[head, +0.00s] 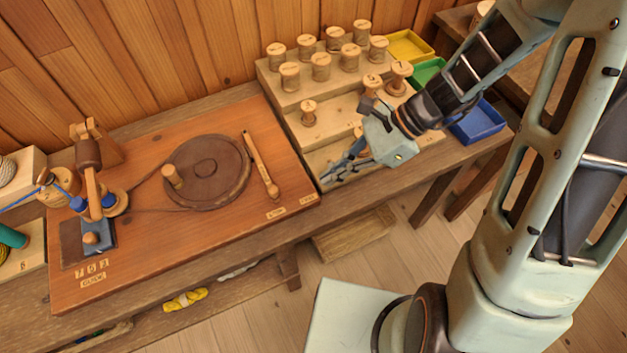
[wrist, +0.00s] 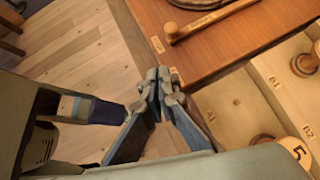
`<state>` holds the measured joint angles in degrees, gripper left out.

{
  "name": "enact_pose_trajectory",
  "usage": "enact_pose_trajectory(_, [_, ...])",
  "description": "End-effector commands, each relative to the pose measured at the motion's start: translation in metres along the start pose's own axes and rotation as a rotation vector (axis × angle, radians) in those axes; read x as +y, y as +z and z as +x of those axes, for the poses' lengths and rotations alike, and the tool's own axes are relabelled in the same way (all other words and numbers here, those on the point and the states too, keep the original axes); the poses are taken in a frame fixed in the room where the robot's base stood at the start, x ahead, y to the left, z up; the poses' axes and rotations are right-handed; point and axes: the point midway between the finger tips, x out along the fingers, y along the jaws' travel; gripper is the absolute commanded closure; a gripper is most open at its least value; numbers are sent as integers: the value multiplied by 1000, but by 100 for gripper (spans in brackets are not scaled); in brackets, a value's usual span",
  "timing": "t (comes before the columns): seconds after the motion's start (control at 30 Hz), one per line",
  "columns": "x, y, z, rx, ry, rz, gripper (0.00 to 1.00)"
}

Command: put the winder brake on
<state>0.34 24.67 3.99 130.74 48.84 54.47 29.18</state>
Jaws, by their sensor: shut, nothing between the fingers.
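The winder brake looks to be the wooden lever (head: 262,168) on the right part of the reddish winder board (head: 225,230). Its knobbed near end points towards the left of two small labels at the board's front edge, too small to read surely. The lever also shows at the top of the wrist view (wrist: 205,22). My gripper (head: 338,172) is shut and empty. It is over the front left of the stepped spool rack, right of the lever and apart from it. In the wrist view my gripper (wrist: 158,85) is near the board's corner.
The dark crank wheel (head: 215,185) with an upright peg is left of the lever. The stepped rack (head: 330,100) holds several spools. Yellow (head: 408,46), green and blue (head: 478,122) trays stand right. The board around the lever's near end is clear.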

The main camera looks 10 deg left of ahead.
Motion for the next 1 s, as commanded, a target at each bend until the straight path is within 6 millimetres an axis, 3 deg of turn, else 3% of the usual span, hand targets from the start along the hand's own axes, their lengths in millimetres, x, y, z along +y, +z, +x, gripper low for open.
enact_pose_trajectory(0.23, [2,0,-20,1,-1,-2,100])
enact_pose_trajectory(0.83, [2,-1,-22,6,-4,-5,100])
enact_pose_trajectory(1.0, [-12,-20,-50,91,-63,-72,100])
